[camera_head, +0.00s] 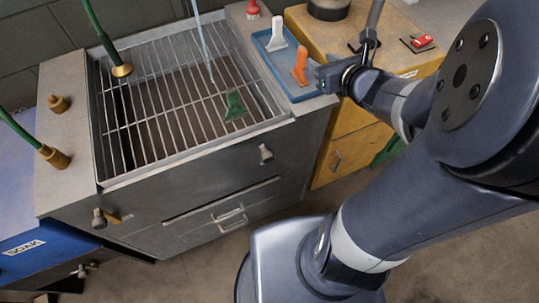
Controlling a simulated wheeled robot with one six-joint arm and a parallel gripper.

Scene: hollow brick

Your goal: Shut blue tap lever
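I cannot make out a blue tap lever for certain. A thin pale-blue streak (203,42), perhaps water, comes down from the top edge to the wire rack (150,121) of the sink; its source is out of view. A green hose with a brass nozzle (122,70) hangs over the rack's far left. Brass fittings stand on the left ledge, one (58,104) bare and one (54,156) with a green hose. My gripper (318,77) is at the right edge of the blue tray, pointing left. Its fingers are too small to read, and contact is unclear.
A green brush (235,106) lies on the rack. The blue tray (262,40) holds a white brush (276,36) and an orange brush (300,66). A red-topped item (253,10) stands behind it. A grey post (374,18) rises beside my wrist. Floor shows in front.

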